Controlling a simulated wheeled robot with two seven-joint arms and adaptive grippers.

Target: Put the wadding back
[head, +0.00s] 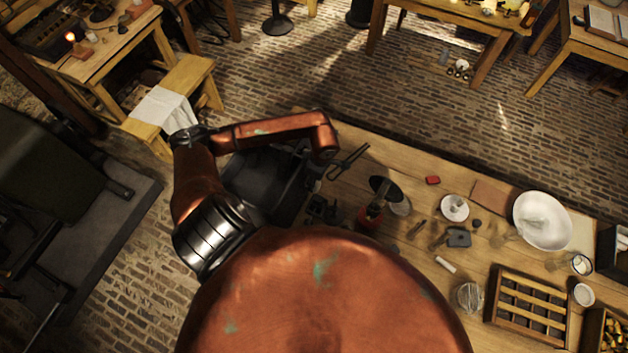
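A wide white bowl (528,208) stands at the right of the workbench, with a pale clump (541,229) in it; I cannot tell whether this is wadding. A small white roll (445,264) lies on the bench nearer to me. A round glass jar (468,296) stands near the slatted wooden rack; its contents are unclear. My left arm bends over the bench's left end. My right gripper is not in view.
The wooden rack (496,308) has several compartments. A small white dish (584,295), a saucer (455,208), a red block (433,180) and a dark metal tool (458,237) are on the bench. Dark items crowd its left end. Bare wood shows between the middle items.

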